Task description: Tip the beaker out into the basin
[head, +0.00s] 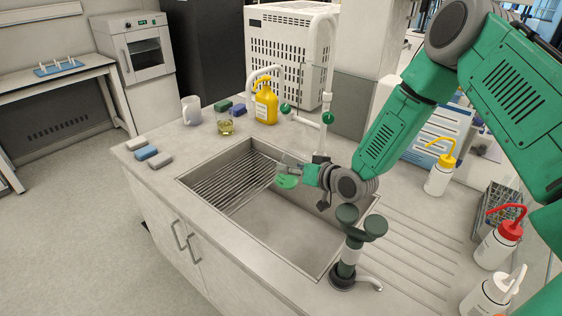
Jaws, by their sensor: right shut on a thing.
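The basin (300,222) is a steel sink set in the grey counter, with a wire rack in its left part. My right gripper (291,168) reaches in from the right over the basin. It is shut on the beaker (287,181), which shows mainly as a small green patch below the fingers. Its clear walls are hard to make out, and I cannot tell how far it is tilted. My left gripper is not in view.
Sponges (147,153) lie at left. A dark green tap fitting (348,255) stands at the front right rim. Wash bottles (440,177) stand at right.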

